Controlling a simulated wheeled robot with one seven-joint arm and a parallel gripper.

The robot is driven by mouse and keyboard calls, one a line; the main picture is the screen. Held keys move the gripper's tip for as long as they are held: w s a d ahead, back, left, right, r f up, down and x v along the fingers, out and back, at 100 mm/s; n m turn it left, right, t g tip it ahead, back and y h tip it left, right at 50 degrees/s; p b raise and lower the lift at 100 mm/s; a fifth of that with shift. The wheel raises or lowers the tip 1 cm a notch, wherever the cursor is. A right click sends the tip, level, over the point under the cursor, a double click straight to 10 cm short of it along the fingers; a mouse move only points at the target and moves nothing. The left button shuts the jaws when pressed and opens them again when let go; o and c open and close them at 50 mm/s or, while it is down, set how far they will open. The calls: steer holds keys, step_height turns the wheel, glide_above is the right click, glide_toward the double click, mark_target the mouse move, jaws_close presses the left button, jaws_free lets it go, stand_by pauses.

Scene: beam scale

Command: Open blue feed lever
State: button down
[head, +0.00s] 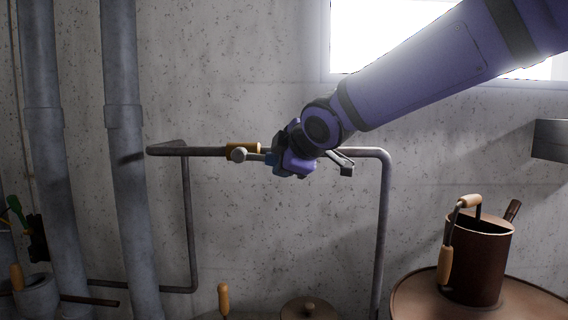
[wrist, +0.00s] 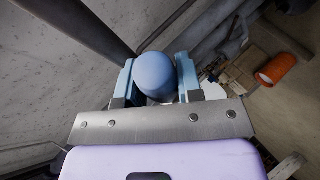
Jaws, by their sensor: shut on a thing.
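The blue feed lever's rounded blue end (wrist: 155,76) shows in the wrist view between the two fingers of my gripper (wrist: 158,80). The fingers are shut on it, one on each side. In the head view my gripper (head: 275,160) is at the pipe, just right of a brass valve body (head: 242,149) with a grey round hub (head: 238,155). A short grey lever arm (head: 256,157) runs from the hub to the right, roughly level, into my gripper. Most of the blue end is hidden by my gripper there.
The valve sits on a horizontal grey pipe (head: 200,151) that bends down at right (head: 383,220). Thick vertical pipes (head: 125,150) stand at left. A brown can with wooden handles (head: 480,260) stands on a drum (head: 420,300) at lower right. Open wall space lies below the valve.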

steer(key=c, duration=1.1)
jaws_free()
steer(key=v, duration=1)
steer(key=shift+s+d, duration=0.25)
steer(key=shift+s, duration=0.05)
steer(key=shift+d+r, duration=0.1)
steer(key=shift+r, duration=0.05)
steer(key=s+d+f+m+g+h, duration=0.1)
steer(key=s+d+f+m+h, duration=0.15)
steer(key=s+d+m, duration=0.4)
steer(key=s+d+f+m+g+h, duration=0.1)
steer(key=d+f+m, duration=0.25)
steer(key=d, duration=0.65)
steer(key=s+d+f+m+g+h, duration=0.1)
steer(key=s+d+f+m, duration=0.3)
steer(key=s+d, duration=0.1)
steer(key=s+d+f+m+g+h, duration=0.1)
steer(key=s+d+f+m, duration=0.3)
steer(key=s, duration=0.4)
steer(key=shift+s+d+f+m+g, duration=0.25)
steer(key=shift+d+f+m+g, duration=0.15)
steer(key=shift+f+m+g, duration=0.3)
